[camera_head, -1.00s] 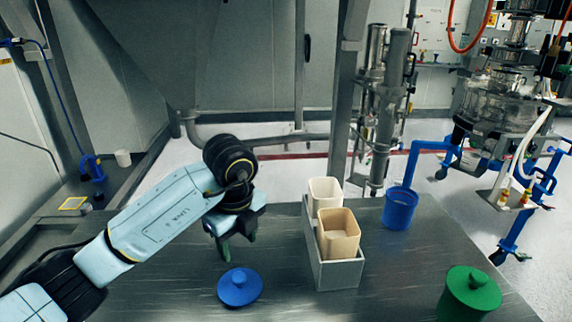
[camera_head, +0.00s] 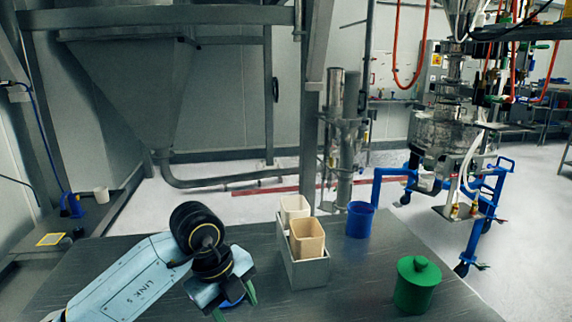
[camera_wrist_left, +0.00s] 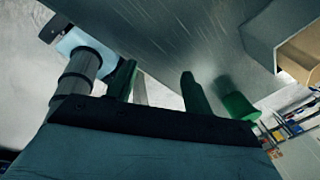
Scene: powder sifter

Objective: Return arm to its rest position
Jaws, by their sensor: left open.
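My left arm reaches in from the lower left of the head view. Its gripper (camera_head: 234,305) has green fingers, is open and appears empty. It is in front of the blue lid (camera_head: 232,303), which is mostly hidden; I cannot tell whether they touch. The green fingers also show apart in the left wrist view (camera_wrist_left: 158,82). My right arm is not in view.
A grey tray (camera_head: 307,275) holds a cream cup (camera_head: 293,204) and a tan cup (camera_head: 307,238). A blue cup (camera_head: 360,221) and a lidded green jar (camera_head: 416,285) stand right of it on the dark table (camera_head: 350,295). A metal post stands behind.

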